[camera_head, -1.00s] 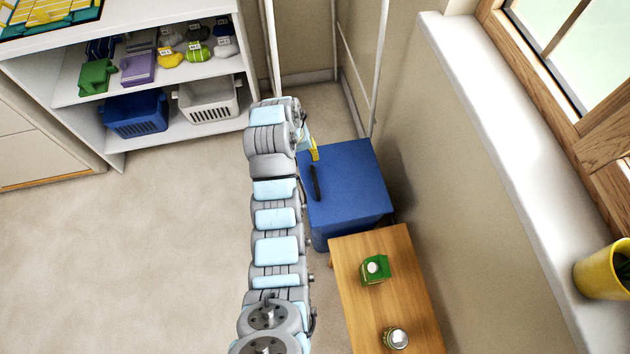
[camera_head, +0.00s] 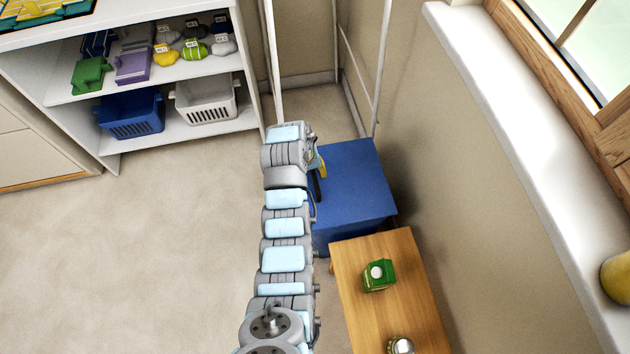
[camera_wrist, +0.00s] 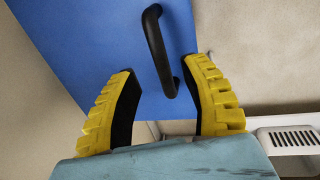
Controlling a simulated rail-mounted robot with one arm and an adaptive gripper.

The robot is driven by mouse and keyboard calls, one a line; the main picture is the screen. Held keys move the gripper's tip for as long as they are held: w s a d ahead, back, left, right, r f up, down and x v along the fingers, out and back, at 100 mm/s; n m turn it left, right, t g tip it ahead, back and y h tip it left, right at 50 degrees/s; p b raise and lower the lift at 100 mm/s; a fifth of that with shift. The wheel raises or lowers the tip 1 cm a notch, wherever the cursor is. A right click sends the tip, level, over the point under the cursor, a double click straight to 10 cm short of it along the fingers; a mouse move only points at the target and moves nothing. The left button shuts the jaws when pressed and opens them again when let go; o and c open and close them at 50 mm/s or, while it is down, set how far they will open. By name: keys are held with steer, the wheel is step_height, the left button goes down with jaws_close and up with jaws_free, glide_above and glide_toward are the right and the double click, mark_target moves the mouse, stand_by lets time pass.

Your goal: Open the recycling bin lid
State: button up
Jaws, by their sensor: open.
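The blue recycling bin (camera_head: 357,183) stands against the wall, to the right of my arm, with its flat blue lid down. In the wrist view the blue lid (camera_wrist: 95,50) fills the upper left, and a black curved bar handle (camera_wrist: 159,50) sticks up from it. My gripper (camera_wrist: 160,85) is open, its two yellow-and-black fingers on either side of the handle's lower end as seen there. I cannot tell whether a finger touches the handle. In the head view my gripper (camera_head: 322,168) is mostly hidden behind my arm, at the bin's left edge.
A wooden table (camera_head: 395,310) with a green carton (camera_head: 379,275) and a can (camera_head: 401,345) stands in front of the bin. White shelves (camera_head: 85,92) with baskets stand at the left. A window sill (camera_head: 520,150) runs along the right. The floor at left is clear.

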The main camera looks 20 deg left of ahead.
mark_target(315, 182)
steer(key=shift+w+d+f, duration=0.1)
steer(key=shift+d+f, duration=0.05)
steer(key=shift+f, duration=0.65)
steer(key=shift+w+d+f, duration=0.1)
steer(key=shift+f, duration=0.7)
steer(key=shift+w+d+f, duration=0.1)
steer(key=shift+d+f, duration=0.05)
steer(key=shift+f, duration=0.65)
jaws_close()
